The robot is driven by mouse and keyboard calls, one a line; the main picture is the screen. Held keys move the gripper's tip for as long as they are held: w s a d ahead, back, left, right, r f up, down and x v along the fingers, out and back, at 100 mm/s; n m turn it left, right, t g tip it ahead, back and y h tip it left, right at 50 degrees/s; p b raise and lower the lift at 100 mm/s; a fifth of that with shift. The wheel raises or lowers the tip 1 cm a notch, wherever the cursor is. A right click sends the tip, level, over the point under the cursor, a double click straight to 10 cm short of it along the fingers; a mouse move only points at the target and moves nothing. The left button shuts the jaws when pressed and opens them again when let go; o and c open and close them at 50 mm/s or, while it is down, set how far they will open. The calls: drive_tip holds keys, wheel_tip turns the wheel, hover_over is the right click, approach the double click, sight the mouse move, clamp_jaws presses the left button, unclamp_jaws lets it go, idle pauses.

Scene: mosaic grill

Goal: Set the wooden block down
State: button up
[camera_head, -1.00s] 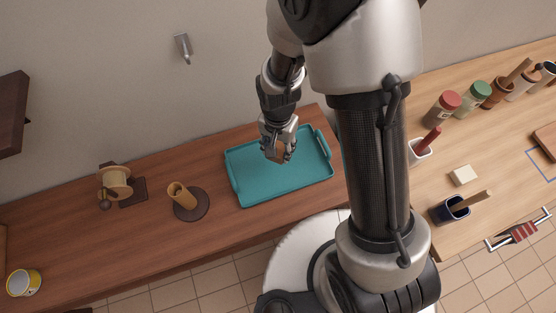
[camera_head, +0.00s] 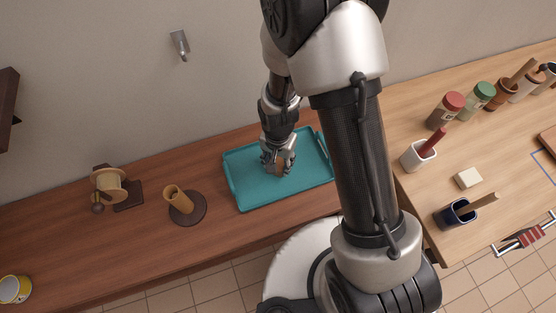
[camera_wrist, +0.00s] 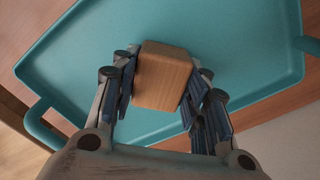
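The wooden block (camera_wrist: 162,76) is light brown with rounded edges and sits between the fingers of my gripper (camera_wrist: 165,90) in the wrist view. Both fingers appear to press on its sides. In the head view my gripper (camera_head: 279,166) is over the middle of the teal tray (camera_head: 246,200), with the block (camera_head: 281,167) mostly hidden by the fingers. The tray surface around the block is bare. I cannot tell whether the block touches the tray.
On the dark wooden counter, a brown cylinder on a round base (camera_head: 181,203) and a spool on a stand (camera_head: 108,184) stand left of the tray. The lighter counter at right holds several jars, a white cup (camera_head: 417,156), a dark blue cup (camera_head: 456,215) and a pale block (camera_head: 468,178).

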drive_tip(key=o, duration=0.5)
drive_tip(key=shift+c, duration=0.2)
wheel_tip(320, 180, up, 13)
drive_tip(key=p, duration=0.5)
wheel_tip(320, 180, up, 8)
drive_tip(key=f+n+t, duration=0.1)
hover_over(278, 161)
drive_tip(key=d, duration=0.2)
drive_tip(key=s+d+r+n+t, duration=0.1)
drive_tip(key=s+d+r+n, duration=0.1)
drive_tip(key=s+d+r, duration=0.2)
drive_tip(key=s+d+r+n+t, duration=0.2)
drive_tip(key=s+d+r, duration=0.3)
drive_tip(key=s+r, duration=0.5)
wheel_tip(278, 161, up, 4)
drive_tip(key=shift+r+n+t, duration=0.25)
drive_tip(key=shift+n+t, duration=0.05)
drive_tip(key=shift+n, duration=0.1)
drive_tip(key=shift+w, duration=0.1)
